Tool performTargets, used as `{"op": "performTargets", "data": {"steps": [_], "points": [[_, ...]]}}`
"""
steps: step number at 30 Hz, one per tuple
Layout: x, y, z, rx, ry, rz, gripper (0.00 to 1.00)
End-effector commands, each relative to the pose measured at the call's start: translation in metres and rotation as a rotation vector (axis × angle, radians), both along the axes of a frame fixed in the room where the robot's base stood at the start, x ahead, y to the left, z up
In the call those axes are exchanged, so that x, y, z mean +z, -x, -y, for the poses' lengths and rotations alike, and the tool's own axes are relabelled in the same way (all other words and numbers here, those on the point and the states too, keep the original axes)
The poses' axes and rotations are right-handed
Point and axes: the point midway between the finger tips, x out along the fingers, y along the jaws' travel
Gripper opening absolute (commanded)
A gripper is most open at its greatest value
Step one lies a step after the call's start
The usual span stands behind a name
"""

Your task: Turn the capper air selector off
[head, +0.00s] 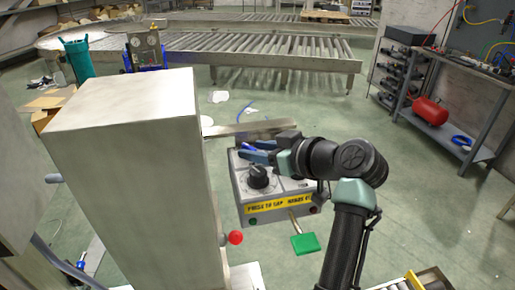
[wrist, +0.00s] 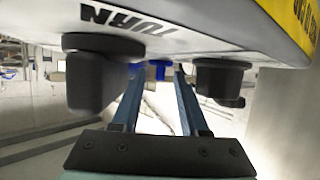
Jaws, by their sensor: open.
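A grey control box (head: 275,202) stands in the middle of the head view, with a yellow strip of black lettering on its front. A black knob (head: 258,176) sits on its top face, near the left. The wrist view shows two black knobs, a larger left one (wrist: 97,78) and a right one (wrist: 221,78), and upside-down "TURN" lettering on the panel (wrist: 190,20). I cannot read which knob is the air selector. My gripper (head: 250,152) is open and empty beside the box's far edge. In the wrist view its blue fingers (wrist: 157,75) lie between the knobs, apparently touching neither.
A tall pale metal cabinet (head: 135,130) stands close on the left. A red ball handle (head: 235,237) and a green paddle (head: 305,243) stick out near the box. Roller conveyors (head: 255,45) and a workbench (head: 455,130) are farther back, with open floor between.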

Motion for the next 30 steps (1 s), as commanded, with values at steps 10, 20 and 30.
{"op": "performTargets", "data": {"steps": [10, 20, 30], "points": [[0.0003, 0.0003, 0.0004, 0.000, 0.000, 0.000, 0.00], [0.0003, 0.0006, 0.0004, -0.003, 0.000, 0.000, 0.00], [0.0008, 0.0035, -0.0028, -0.125, 0.002, 0.000, 0.00]]}}
